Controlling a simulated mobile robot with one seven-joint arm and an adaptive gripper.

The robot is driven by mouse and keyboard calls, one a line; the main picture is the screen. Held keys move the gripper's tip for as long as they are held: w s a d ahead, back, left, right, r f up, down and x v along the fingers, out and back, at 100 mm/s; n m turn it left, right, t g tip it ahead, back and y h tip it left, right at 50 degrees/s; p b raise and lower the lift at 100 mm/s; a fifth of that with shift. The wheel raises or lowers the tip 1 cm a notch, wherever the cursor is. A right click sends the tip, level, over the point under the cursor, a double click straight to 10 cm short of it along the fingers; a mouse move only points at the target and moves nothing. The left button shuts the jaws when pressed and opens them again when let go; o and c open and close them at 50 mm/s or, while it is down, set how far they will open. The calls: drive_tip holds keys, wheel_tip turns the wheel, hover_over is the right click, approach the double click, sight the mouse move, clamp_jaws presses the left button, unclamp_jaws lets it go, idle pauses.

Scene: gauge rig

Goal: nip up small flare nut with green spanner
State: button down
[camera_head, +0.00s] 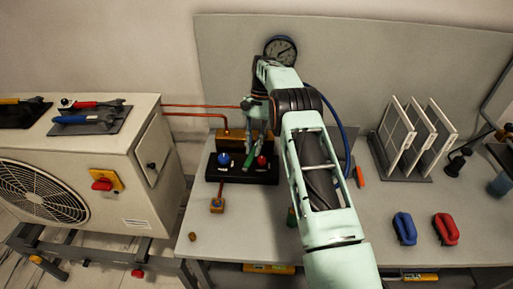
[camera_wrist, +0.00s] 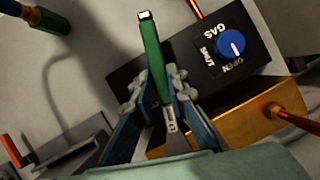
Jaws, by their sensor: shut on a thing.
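My gripper (camera_wrist: 157,92) is shut on the green spanner (camera_wrist: 151,58), one finger on each side of its green handle. The bare metal shank of the spanner runs down in the wrist view, and its jaw end is hidden by my gripper's body. In the head view the green spanner (camera_head: 249,160) shows below my gripper (camera_head: 256,138), over the black valve block. A copper pipe with a fitting (camera_wrist: 282,112) meets the brass block (camera_wrist: 245,115) to the right in the wrist view. I cannot tell which fitting is the small flare nut, or whether the spanner touches it.
The black valve block (camera_head: 232,176) carries a blue knob (camera_head: 223,160) and a red knob (camera_head: 261,162). A pressure gauge (camera_head: 280,50) stands behind my arm. White racked panels (camera_head: 408,140) and blue and red handles (camera_head: 405,229) are at right.

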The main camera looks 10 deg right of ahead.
sight(251, 162)
drive_tip(key=shift+w+a+m, duration=0.25)
drive_tip(key=shift+a+m, duration=0.2)
drive_tip(key=shift+m, duration=0.05)
idle(0.4)
drive_tip(key=shift+s+d+n, duration=0.4)
drive_tip(key=shift+d+n, duration=0.35)
drive_tip(key=shift+n, duration=0.15)
drive_tip(key=shift+s, duration=0.1)
idle(0.4)
drive_tip(key=shift+s+a+b, duration=0.2)
drive_tip(key=shift+s+a, duration=0.1)
drive_tip(key=shift+s, duration=0.45)
drive_tip(key=shift+s+a+b, duration=0.15)
drive_tip(key=shift+s+a, duration=0.2)
drive_tip(key=shift+s, duration=0.35)
drive_tip(key=shift+s+a+b, duration=0.2)
drive_tip(key=shift+s+a, duration=0.1)
drive_tip(key=shift+s, duration=0.45)
drive_tip(key=shift+r, duration=0.15)
drive_tip(key=shift+r+p, duration=1.35)
drive_tip(key=shift+r, duration=0.8)
